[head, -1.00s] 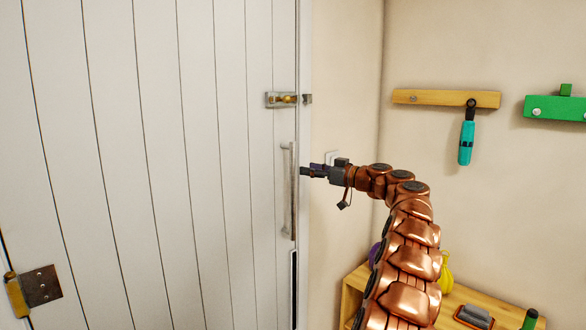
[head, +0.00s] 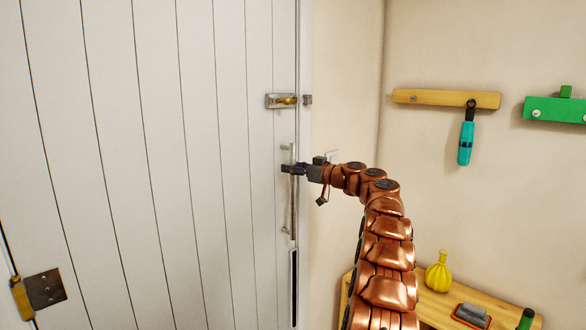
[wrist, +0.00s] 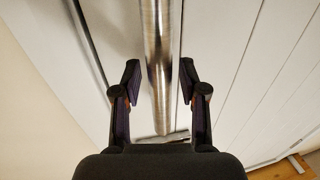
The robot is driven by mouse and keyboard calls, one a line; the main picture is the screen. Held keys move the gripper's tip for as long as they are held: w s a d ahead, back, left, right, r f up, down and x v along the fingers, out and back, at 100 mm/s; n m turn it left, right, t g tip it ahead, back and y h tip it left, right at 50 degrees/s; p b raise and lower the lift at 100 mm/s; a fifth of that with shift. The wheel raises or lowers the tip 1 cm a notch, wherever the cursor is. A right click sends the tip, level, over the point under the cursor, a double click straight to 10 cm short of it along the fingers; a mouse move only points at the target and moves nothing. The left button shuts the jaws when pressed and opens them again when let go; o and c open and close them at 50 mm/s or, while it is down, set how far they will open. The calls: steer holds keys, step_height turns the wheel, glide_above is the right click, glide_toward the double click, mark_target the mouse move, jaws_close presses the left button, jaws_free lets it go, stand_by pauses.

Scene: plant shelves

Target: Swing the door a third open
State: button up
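The white planked door (head: 160,150) fills the left of the head view and looks shut or nearly shut against its frame. Its upright metal bar handle (head: 293,215) is near the right edge, and it also shows in the wrist view (wrist: 159,60). My gripper (head: 288,169) is at the upper half of the handle. In the wrist view my gripper (wrist: 160,82) is open, with one finger on each side of the bar and a gap on both sides. A brass bolt latch (head: 282,100) sits above the handle, apart from its keeper (head: 307,99) on the frame.
A hinge (head: 42,290) is at the door's lower left. A teal-handled tool (head: 466,140) hangs from a wooden rail (head: 445,98) on the wall.

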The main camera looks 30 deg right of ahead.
jaws_close()
stand_by(0.5)
